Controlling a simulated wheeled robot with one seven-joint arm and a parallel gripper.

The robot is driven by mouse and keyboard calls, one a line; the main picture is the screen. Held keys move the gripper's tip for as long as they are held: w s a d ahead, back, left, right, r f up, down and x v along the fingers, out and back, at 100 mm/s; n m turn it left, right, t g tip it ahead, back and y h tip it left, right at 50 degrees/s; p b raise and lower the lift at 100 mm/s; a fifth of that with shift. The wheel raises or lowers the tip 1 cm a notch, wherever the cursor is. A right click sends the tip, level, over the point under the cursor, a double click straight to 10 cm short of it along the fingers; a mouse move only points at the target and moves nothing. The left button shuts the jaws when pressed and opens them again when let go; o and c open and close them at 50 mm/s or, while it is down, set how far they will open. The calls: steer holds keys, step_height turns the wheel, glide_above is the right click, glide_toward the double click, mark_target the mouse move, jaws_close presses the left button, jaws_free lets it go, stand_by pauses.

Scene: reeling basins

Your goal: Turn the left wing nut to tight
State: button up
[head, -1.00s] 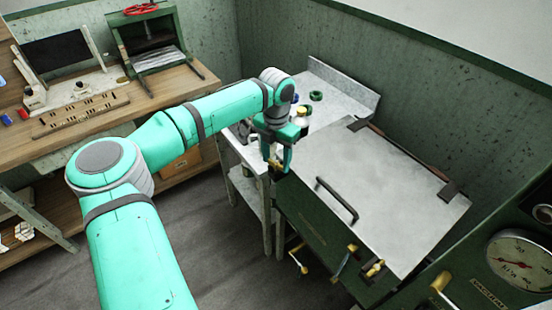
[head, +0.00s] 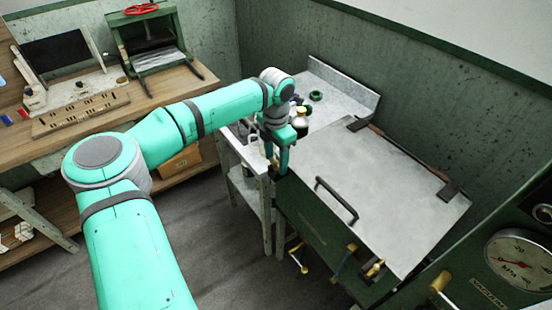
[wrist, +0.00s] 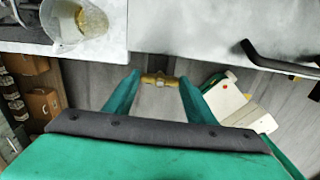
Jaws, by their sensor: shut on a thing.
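The left wing nut (wrist: 159,79) is a small brass piece at the left front corner of the green chest (head: 318,232) with a grey lid (head: 385,190). My gripper (head: 278,167) is at that corner, pointing down. In the wrist view my gripper (wrist: 159,82) has one finger on each side of the brass piece and is shut on it. The piece lies straight across between the fingertips. In the head view the fingers mostly hide it. How tight it is cannot be told.
A black handle (head: 338,200) stands on the lid. Other brass fittings (head: 374,268) hang at the chest's front. A side table (head: 325,80) with jars stands behind my gripper. A pressure gauge (head: 521,260) is at the right. The floor left of the chest is clear.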

mark_target(276, 162)
steer(key=shift+s+a, duration=0.1)
steer(key=o, duration=1)
steer(key=shift+o, duration=0.2)
step_height(276, 162, up, 11)
steer(key=shift+f, duration=0.15)
